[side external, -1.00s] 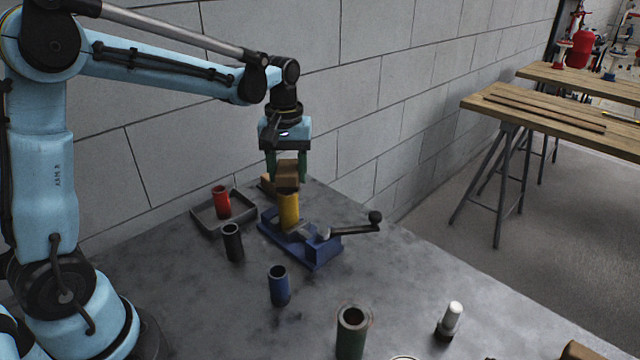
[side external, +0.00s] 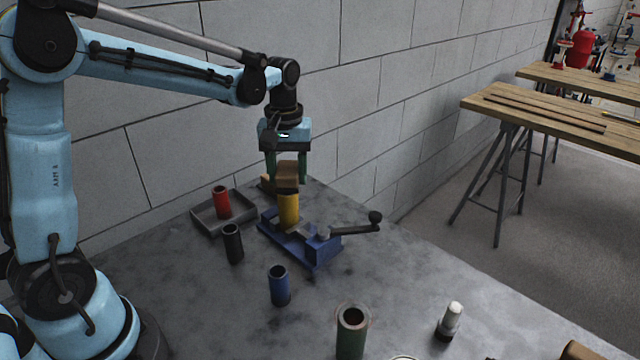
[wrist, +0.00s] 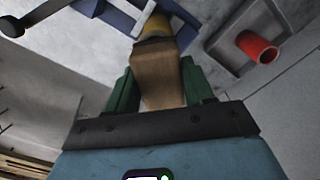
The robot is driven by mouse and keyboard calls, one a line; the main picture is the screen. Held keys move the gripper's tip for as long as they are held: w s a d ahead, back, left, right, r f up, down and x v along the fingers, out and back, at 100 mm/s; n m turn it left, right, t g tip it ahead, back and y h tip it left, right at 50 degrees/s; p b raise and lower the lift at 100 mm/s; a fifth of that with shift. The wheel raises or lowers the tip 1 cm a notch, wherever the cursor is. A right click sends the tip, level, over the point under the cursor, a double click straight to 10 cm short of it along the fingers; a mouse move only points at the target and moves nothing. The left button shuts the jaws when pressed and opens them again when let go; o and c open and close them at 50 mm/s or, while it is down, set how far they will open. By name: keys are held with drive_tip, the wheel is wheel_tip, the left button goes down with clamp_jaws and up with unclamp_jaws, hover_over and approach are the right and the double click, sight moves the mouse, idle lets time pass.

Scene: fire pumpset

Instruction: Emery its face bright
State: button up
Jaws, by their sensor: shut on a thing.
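My gripper (side external: 287,167) is shut on a brown block (side external: 287,173), which looks like the emery block. The block sits over the top of a yellow cylinder (side external: 288,208) and appears to touch it. The yellow cylinder stands upright in a blue vise (side external: 318,250) with a dark handle. In the wrist view the brown block (wrist: 157,78) is between the green fingers and covers most of the yellow cylinder (wrist: 156,27). The cylinder's top face is hidden beneath the block.
A grey tray (side external: 205,226) holds a red tube (side external: 221,203). A black tube (side external: 233,243), a blue tube (side external: 279,286), a green tube (side external: 351,333) and a white-topped bottle (side external: 450,321) stand on the grey table. A wall is close behind.

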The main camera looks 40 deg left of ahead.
drive_tip(key=shift+s+d, duration=1.8)
drive_tip(key=shift+s, duration=0.05)
drive_tip(key=shift+r, duration=3)
drive_tip(key=s+d+f+m, duration=0.1)
drive_tip(key=d+f+m, duration=0.15)
drive_tip(key=d, duration=0.75)
drive_tip(key=d+f+m, duration=0.2)
drive_tip(key=d+m, duration=0.2)
drive_tip(key=d, duration=0.6)
drive_tip(key=s+d+f+m, duration=0.1)
drive_tip(key=d+f+m, duration=0.15)
drive_tip(key=d, duration=0.75)
hover_over(405, 286)
wheel_tip(405, 286, down, 6)
drive_tip(key=shift+f, duration=2)
